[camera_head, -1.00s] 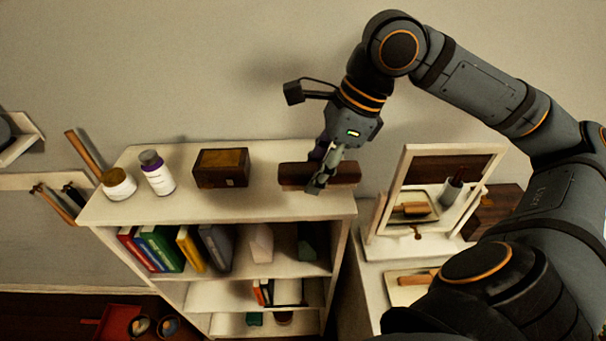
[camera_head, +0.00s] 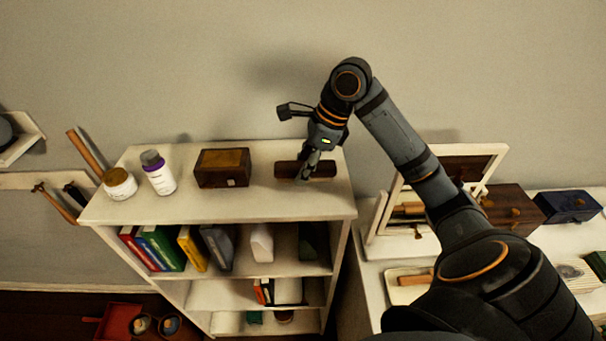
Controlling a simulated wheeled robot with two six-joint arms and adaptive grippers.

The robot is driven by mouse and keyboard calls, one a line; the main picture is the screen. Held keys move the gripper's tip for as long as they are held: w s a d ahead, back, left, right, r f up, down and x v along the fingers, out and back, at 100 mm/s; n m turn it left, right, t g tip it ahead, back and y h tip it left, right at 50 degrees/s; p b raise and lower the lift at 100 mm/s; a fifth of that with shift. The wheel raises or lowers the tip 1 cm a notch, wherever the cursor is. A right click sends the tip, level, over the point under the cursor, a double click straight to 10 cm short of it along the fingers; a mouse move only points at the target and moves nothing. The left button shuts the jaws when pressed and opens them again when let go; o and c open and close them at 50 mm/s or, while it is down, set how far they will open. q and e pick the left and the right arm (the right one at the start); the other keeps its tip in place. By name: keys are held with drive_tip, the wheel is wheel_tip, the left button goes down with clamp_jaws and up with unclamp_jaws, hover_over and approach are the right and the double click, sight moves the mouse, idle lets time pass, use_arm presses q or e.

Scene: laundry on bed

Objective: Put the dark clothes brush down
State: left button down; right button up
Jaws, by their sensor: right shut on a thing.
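The dark clothes brush (camera_head: 323,170) is a dark brown bar at the right end of the white bookcase's top (camera_head: 255,205). It lies level, at or just above the surface; I cannot tell whether it touches. My right gripper (camera_head: 304,174) comes down from above and is shut on the brush near its middle, hiding part of it. My left gripper is not in view.
A wooden box (camera_head: 222,168), a white bottle with a purple cap (camera_head: 158,173) and a jar (camera_head: 120,184) stand on the bookcase top, left of the brush. A framed mirror (camera_head: 487,158) and a dark wooden box (camera_head: 513,208) stand on the right-hand table.

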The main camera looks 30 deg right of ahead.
drive_tip(key=shift+f, duration=1.4)
drive_tip(key=o, duration=1)
drive_tip(key=shift+f, duration=0.1)
drive_tip(key=v, duration=1.2)
